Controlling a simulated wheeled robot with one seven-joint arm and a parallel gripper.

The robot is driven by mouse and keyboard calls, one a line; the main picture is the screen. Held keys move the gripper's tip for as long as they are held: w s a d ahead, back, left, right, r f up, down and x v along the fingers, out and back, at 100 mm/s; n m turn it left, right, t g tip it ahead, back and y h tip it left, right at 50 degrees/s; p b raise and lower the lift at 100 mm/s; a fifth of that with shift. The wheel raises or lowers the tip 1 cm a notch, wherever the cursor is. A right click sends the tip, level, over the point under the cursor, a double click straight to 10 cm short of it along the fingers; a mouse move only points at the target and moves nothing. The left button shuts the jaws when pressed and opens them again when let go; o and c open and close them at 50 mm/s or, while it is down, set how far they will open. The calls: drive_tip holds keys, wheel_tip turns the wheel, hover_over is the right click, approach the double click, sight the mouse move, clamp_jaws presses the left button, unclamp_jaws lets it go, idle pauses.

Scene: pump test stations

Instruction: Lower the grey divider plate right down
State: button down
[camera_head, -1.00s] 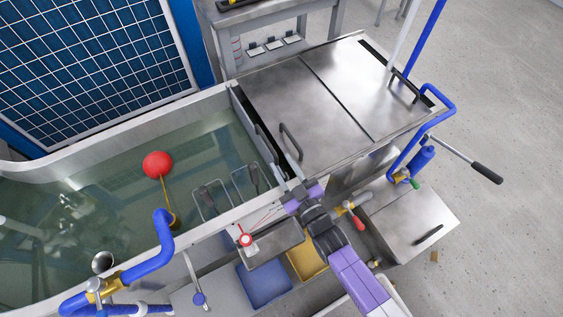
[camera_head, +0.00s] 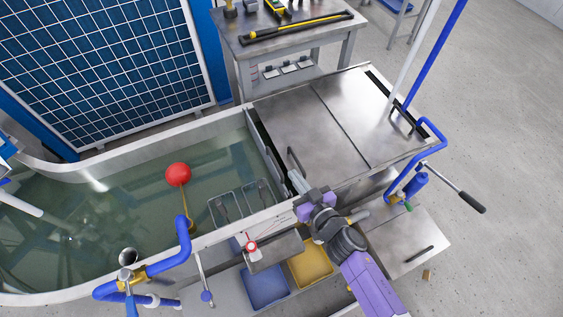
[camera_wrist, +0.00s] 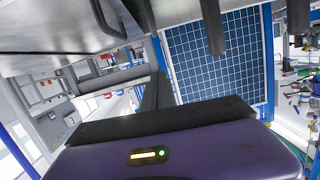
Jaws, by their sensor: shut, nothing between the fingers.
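The grey divider plate (camera_head: 266,147) appears as a narrow upright strip across the water tank, beside the steel cover; how far down it reaches is hidden by the water and the tank wall. A dark gap runs between it and the cover. My gripper (camera_head: 295,179) is over the tank's near rim, at the near end of this gap. Its fingers are together and empty, close to the cover's dark bar handle (camera_head: 295,161); I cannot tell whether they touch it. In the wrist view, a dark handle (camera_wrist: 104,18) shows on a steel surface at the upper left.
The water holds a red float ball (camera_head: 178,173) and two wire baskets (camera_head: 224,206). Blue pipes stand at the near left and at the right, with a black-gripped lever (camera_head: 471,201). Blue (camera_head: 264,286) and yellow (camera_head: 311,263) bins sit below the rim. A workbench (camera_head: 290,35) stands behind.

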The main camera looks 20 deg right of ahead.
drive_tip(key=shift+m, duration=0.9)
drive_tip(key=shift+w+a+f+b, duration=0.15)
drive_tip(key=shift+w+f+b, duration=1)
drive_tip(key=shift+w, duration=0.45)
drive_tip(key=shift+w+a+f+b, duration=0.1)
drive_tip(key=shift+w+f+b, duration=1)
drive_tip(key=shift+w, duration=0.55)
drive_tip(key=shift+w+a+f+b, duration=0.15)
drive_tip(key=shift+w+f+b, duration=1)
drive_tip(key=shift+w, duration=0.45)
